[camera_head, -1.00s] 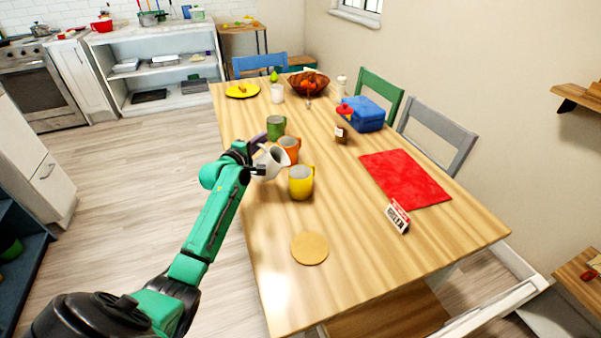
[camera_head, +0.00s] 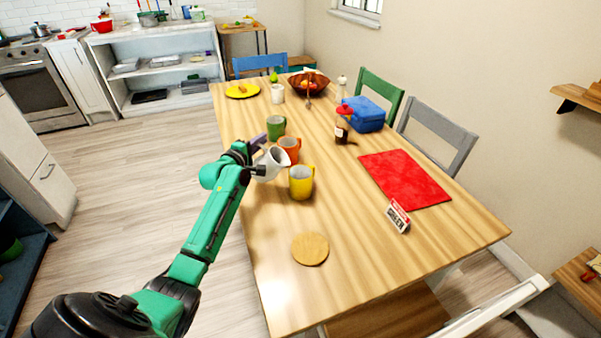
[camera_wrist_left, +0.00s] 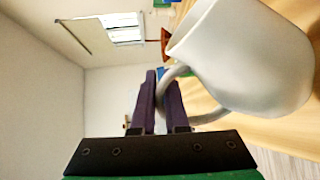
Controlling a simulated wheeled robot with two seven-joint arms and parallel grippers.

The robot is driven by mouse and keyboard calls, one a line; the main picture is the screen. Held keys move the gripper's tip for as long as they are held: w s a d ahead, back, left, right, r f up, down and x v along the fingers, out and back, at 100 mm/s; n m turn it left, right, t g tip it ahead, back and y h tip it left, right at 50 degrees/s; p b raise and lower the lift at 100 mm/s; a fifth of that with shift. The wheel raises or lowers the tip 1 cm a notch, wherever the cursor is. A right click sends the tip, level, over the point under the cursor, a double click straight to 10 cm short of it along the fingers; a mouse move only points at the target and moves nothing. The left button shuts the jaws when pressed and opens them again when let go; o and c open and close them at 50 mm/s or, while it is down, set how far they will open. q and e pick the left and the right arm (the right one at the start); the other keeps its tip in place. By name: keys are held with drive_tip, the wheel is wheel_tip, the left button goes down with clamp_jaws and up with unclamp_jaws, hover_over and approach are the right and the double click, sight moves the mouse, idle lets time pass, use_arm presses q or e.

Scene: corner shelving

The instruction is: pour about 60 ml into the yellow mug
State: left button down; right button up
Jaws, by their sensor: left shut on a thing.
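The yellow mug (camera_head: 301,183) stands upright on the wooden table, near its left edge. My left gripper (camera_head: 254,167) is shut on the handle of a white jug (camera_head: 273,163). The jug is tilted, its mouth toward the yellow mug, just left of and close to it. In the left wrist view the fingers (camera_wrist_left: 168,105) close around the handle, and the white jug (camera_wrist_left: 255,60) fills the upper right. No stream of liquid shows, and I cannot see the level inside the mug. My right gripper is not in view.
An orange mug (camera_head: 290,148) and a green mug (camera_head: 276,128) stand just behind. A round wooden coaster (camera_head: 310,249) lies in front. A red mat (camera_head: 405,179), a small sign (camera_head: 397,216) and a brown bottle (camera_head: 342,128) are to the right. The table's near middle is clear.

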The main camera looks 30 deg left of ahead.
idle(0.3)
use_arm(q)
drive_tip(key=shift+a+f+b, duration=0.15)
drive_tip(key=shift+b, duration=0.2)
drive_tip(key=s+a+f+n+t+b, duration=0.1)
drive_tip(key=s+a+f+n+b, duration=0.1)
drive_tip(key=a+f+n+b, duration=0.4)
drive_tip(key=a+n+b, duration=0.1)
drive_tip(key=b, duration=0.4)
drive_tip(key=shift+n+t, duration=0.3)
drive_tip(key=shift+t, duration=0.1)
drive_tip(key=shift+s+f, duration=0.1)
idle(1.5)
